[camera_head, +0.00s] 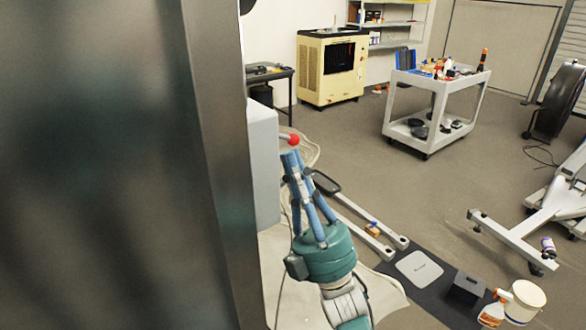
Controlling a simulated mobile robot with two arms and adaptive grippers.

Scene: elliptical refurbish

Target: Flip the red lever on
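The red lever (290,139) shows as a small red knob at the right side of a light grey box (262,165). The lever's base is hard to make out. My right gripper (291,157) points up in the picture, with its blue fingertips just below the red knob. The fingers converge and look shut, with nothing seen between them. I cannot tell whether the fingertips touch the lever. My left gripper is not in view.
A large dark grey panel (110,165) fills the left side, close to the camera. A white cart (440,85) with tools and a cream machine (328,68) stand at the back. A spray bottle (493,309) and a tub (525,301) are at lower right. Open floor lies between.

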